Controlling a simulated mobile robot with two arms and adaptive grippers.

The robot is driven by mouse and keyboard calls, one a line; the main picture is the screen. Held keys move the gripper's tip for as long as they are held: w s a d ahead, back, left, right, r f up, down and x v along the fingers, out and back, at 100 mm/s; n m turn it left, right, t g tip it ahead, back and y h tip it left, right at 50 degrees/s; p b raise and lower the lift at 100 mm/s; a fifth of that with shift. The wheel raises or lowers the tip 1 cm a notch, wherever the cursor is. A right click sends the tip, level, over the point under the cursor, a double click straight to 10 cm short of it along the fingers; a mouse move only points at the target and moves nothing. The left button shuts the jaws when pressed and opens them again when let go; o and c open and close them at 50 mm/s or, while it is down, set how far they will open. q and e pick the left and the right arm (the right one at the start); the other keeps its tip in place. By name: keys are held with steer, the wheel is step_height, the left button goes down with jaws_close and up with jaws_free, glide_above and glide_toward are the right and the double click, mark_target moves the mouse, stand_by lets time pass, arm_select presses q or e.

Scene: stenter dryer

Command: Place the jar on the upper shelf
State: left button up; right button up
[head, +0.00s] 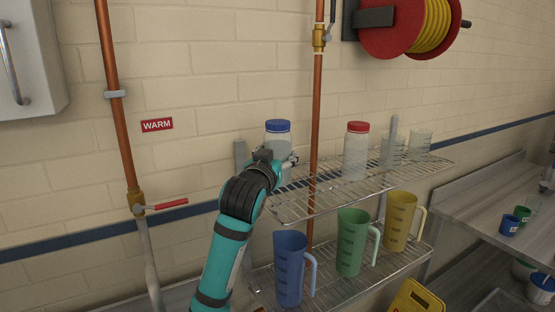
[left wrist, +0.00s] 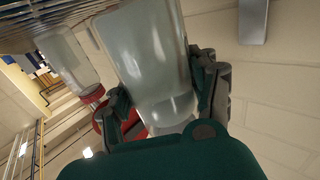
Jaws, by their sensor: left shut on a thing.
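A clear jar with a blue lid (head: 278,141) is held upright at the left end of the upper wire shelf (head: 325,202). My left gripper (head: 279,162) is shut on its lower part. In the left wrist view the clear jar body (left wrist: 152,55) is between the fingers of my left gripper (left wrist: 165,100). The gripper hides the jar's base in the head view, so I cannot tell whether it touches the shelf. My right gripper is not in view.
A red-lidded jar (head: 355,152) and glass beakers (head: 420,143) stand farther right on the upper shelf. Blue (head: 289,270), green (head: 350,245) and yellow (head: 398,222) jugs stand on the lower shelf. A copper pipe (head: 316,110) runs behind. The upper shelf's front middle is clear.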

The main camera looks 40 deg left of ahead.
arm_select(q)
steer(key=shift+f, duration=1.05)
steer(key=o, duration=1.5)
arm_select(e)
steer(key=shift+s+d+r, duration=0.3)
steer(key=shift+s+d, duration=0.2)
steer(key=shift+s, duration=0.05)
arm_select(q)
steer(key=shift+s, duration=0.15)
steer(key=b+v, duration=0.4)
steer(key=v, duration=0.7)
steer(key=shift+s+d, duration=0.25)
steer(key=shift+s, duration=0.05)
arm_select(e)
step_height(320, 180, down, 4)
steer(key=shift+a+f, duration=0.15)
